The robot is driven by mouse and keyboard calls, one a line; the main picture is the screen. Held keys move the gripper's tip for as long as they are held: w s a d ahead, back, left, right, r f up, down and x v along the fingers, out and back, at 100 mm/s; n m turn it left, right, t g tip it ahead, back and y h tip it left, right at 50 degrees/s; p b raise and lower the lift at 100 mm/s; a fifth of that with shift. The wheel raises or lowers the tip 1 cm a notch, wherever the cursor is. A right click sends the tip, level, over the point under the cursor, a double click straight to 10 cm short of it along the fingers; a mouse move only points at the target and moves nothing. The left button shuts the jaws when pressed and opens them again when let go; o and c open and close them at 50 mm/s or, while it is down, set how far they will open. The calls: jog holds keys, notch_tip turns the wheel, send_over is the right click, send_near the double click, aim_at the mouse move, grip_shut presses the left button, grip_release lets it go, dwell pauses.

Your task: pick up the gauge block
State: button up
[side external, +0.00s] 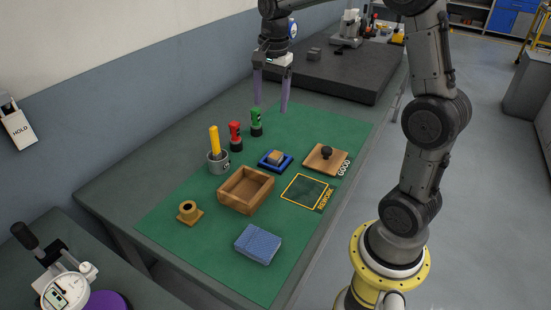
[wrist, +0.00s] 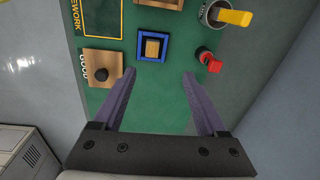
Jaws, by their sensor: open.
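A small tan block (side external: 275,157) sits in a blue square tray (side external: 262,162) on the green mat. In the wrist view the tan block (wrist: 152,48) shows inside the blue frame (wrist: 139,46), just beyond and between my fingertips. A small grey block (side external: 314,54) lies on the dark plate at the back. No label shows which of the two is the gauge block. My gripper (side external: 271,104) is open and empty, with its fingers pointing down above the far end of the mat. In the wrist view my gripper (wrist: 159,75) has nothing between its fingers.
Near the tray stand a red-topped piece (side external: 235,130), a green-topped piece (side external: 256,116), a grey cup (side external: 218,165) with a yellow handle and a knobbed wooden board (side external: 316,162).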

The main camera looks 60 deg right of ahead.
jog(key=g, duration=0.1)
send_over(276, 153)
notch_tip(276, 153, down, 4)
jog(key=shift+m, duration=0.3)
notch_tip(276, 153, down, 8)
jog(key=shift+s+a+r, duration=0.1)
jog(key=shift+f, duration=2.8)
grip_shut()
